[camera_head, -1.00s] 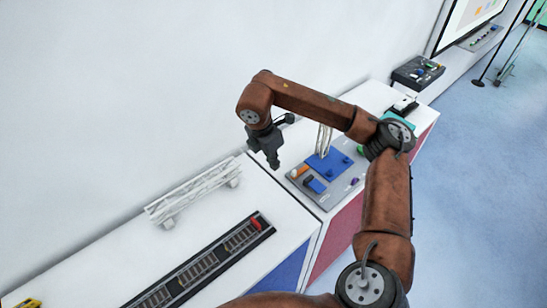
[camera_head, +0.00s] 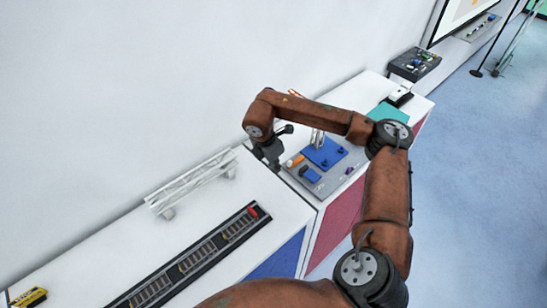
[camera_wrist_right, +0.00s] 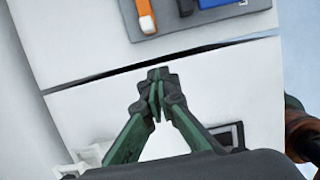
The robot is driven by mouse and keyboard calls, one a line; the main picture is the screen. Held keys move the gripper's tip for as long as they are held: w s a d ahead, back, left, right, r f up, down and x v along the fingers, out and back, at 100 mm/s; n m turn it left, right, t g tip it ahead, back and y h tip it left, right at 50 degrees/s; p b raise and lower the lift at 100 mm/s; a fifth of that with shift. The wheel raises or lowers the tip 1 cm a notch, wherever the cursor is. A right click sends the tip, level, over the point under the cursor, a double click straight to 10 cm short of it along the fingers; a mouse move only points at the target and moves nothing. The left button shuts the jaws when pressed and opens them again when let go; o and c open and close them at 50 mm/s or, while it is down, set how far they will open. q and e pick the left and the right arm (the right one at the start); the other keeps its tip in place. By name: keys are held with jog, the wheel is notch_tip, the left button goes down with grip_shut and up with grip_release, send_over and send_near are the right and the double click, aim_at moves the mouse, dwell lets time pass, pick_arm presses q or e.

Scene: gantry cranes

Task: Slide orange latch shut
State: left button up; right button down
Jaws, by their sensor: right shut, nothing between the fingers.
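The orange latch (camera_head: 294,161) is a small orange bar on the left part of a grey panel (camera_head: 333,183). In the right wrist view the orange latch (camera_wrist_right: 146,10) shows at the top edge, with a white end toward me; its far end is out of frame. My right gripper (camera_head: 274,164) points down just left of the panel. In the right wrist view my right gripper (camera_wrist_right: 158,78) has its fingertips together and empty, short of the panel and apart from the latch. My left gripper is not in view.
The panel also bears a blue plate (camera_head: 325,153) and a dark blue block (camera_head: 311,175). A narrow gap (camera_wrist_right: 100,80) parts two white counters. A white truss bridge (camera_head: 190,186) and a track (camera_head: 190,262) lie on the nearer counter. The wall rises close behind.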

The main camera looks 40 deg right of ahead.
aim_at(293, 163)
jog(key=d, duration=0.1)
jog(key=d+p, duration=0.1)
jog(key=d, duration=0.1)
jog(key=shift+w+d+f, duration=0.1)
jog(key=shift+f, duration=0.3)
jog(key=shift+d, duration=0.45)
jog(key=shift+w+f, duration=0.15)
jog(key=d+b, duration=0.1)
jog(key=d, duration=0.2)
jog(key=shift+d, duration=0.35)
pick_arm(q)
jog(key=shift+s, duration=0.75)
pick_arm(e)
jog(key=shift+w, duration=0.1)
